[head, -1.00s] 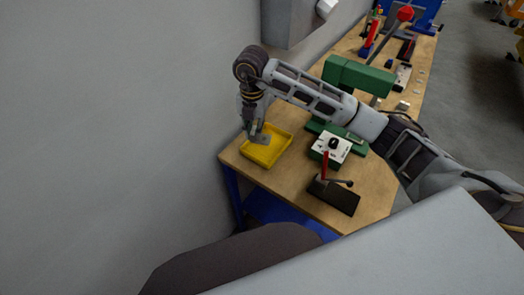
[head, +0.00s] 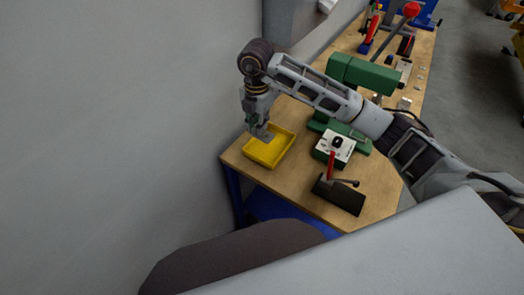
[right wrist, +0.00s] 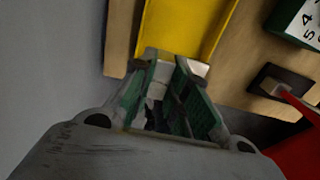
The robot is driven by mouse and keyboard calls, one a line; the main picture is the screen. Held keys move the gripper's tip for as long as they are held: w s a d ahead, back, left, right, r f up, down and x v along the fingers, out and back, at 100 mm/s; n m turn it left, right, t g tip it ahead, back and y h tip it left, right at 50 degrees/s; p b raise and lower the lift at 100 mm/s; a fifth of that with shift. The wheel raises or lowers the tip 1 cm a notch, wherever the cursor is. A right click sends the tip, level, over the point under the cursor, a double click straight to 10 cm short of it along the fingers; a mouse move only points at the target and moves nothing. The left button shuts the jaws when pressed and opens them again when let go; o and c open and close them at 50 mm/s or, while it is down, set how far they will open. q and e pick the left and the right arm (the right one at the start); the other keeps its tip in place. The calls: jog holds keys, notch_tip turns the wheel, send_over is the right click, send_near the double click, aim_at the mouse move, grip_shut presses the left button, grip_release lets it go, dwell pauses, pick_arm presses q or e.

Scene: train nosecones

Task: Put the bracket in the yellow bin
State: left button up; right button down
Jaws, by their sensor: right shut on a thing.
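The yellow bin (head: 266,160) sits at the near left corner of the wooden workbench, by the grey wall. My right gripper (head: 259,131) points down at the bin's back left side. It is shut on the small grey bracket (head: 265,136), which shows just below the fingertips, over the bin. I cannot tell whether the bracket touches the bin floor. In the right wrist view the yellow bin (right wrist: 190,22) lies just beyond the fingertips (right wrist: 170,67), and pale grey metal shows between the fingers. My left gripper is out of view.
A green machine (head: 365,74) with a white dial panel (head: 336,147) stands right of the bin. More tools stand farther back. Bare wood (head: 300,185) separates bin and clamp.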

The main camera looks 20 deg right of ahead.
send_over(258, 151)
jog(key=shift+f+p, duration=0.4)
jog(key=shift+f, duration=2.65)
jog(key=shift+f, duration=1.9)
jog(key=shift+f, duration=0.15)
jog(key=c, duration=1.4)
grip_release()
jog(key=shift+r+p, duration=0.2)
jog(key=shift+p, duration=0.1)
